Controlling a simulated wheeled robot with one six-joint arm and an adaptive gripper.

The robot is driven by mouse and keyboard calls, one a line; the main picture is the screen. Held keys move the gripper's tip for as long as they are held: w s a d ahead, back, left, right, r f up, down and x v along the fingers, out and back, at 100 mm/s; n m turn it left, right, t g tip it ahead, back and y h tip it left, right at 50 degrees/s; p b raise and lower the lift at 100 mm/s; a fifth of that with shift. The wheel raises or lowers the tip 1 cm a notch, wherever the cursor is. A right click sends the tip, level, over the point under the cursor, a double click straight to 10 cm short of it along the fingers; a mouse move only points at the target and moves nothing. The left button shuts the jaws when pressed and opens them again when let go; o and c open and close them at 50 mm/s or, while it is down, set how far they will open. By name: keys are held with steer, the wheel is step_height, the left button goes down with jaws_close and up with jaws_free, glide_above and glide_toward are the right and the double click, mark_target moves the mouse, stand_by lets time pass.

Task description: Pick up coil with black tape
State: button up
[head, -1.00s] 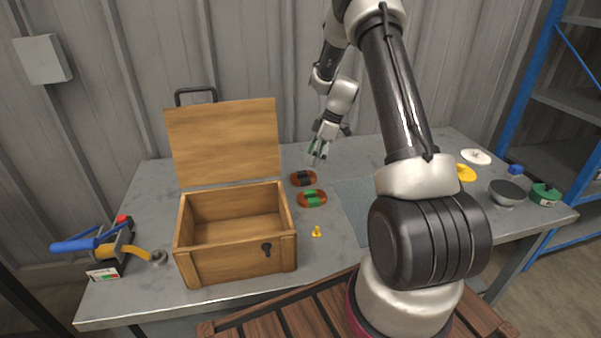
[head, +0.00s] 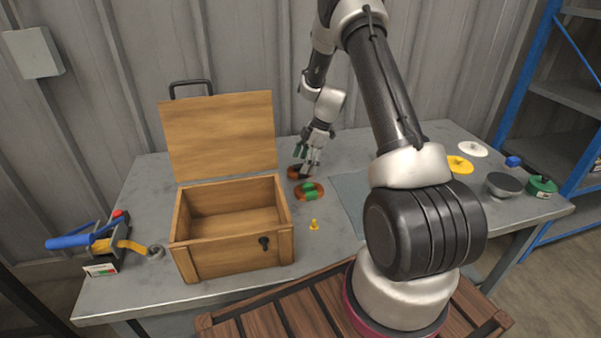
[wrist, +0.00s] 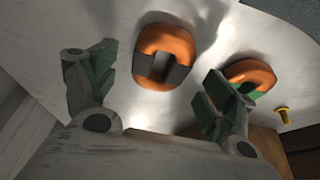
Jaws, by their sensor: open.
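The coil with black tape (wrist: 175,40) is an orange-brown oblong ring with dark tape on both long sides, lying on the table. In the head view the same coil (head: 294,172) is partly hidden behind my gripper (head: 305,163). In the wrist view my gripper (wrist: 150,95) is open and empty, its two fingers wide apart, with the black-taped coil ahead between and beyond them. A second coil with green tape (head: 309,191) lies nearer the robot. It also shows in the wrist view (wrist: 262,72), partly behind the right finger.
An open wooden box (head: 232,252) stands left of the coils. A small yellow peg (head: 314,225) lies in front of the green-taped coil. A grey mat (head: 350,200) is to the right. A blue-handled tool (head: 75,240) stands at the far left.

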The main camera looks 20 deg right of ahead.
steer(key=shift+x, duration=1)
steer(key=c, duration=1.3)
steer(key=shift+c, duration=0.3)
steer(key=shift+r, duration=0.1)
